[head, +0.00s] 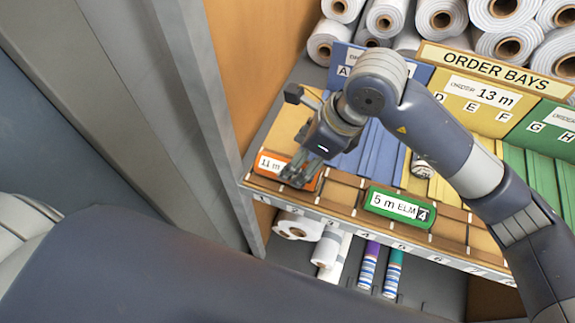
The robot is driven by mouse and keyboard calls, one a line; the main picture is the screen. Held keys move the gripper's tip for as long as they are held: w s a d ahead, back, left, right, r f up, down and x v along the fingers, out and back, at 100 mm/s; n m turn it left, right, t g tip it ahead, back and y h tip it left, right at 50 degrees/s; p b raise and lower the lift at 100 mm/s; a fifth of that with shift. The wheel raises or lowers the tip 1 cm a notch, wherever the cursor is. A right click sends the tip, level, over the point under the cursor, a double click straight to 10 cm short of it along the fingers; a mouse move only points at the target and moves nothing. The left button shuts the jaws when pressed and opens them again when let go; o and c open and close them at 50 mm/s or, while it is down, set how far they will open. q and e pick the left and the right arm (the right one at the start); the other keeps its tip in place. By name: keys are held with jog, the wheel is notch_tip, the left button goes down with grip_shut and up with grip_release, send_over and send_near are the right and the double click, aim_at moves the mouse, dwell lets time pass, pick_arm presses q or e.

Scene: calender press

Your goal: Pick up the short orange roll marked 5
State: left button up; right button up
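An orange piece (269,164) with a white "11 m" label lies at the left end of the shelf's front edge. The rest of its marking is hidden behind my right gripper, so I cannot read a 5 on it or tell whether it is a roll. My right gripper (297,178) comes in from the right and points down over the orange piece's right part. Its fingers overlap the piece; I cannot tell whether they touch it or how far apart they are. My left gripper is out of view.
A green piece (399,205) marked "5 m ELM 4" lies right along the shelf edge. Below are white rolls (297,228) and purple (369,263) and teal (394,272) striped rolls. Behind stand the "ORDER BAYS" sign (490,69) and stacked white rolls. A grey post (205,80) rises left.

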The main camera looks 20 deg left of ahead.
aim_at(266, 164)
jog(key=p+x, duration=0.2)
jog(key=x, duration=0.3)
jog(key=shift+w+a+f+p, duration=0.1)
jog(key=shift+f+p, duration=0.15)
jog(key=shift+p, duration=0.05)
jog(key=shift+a+f, duration=0.1)
jog(key=shift+f, duration=0.15)
jog(key=c, duration=1.2)
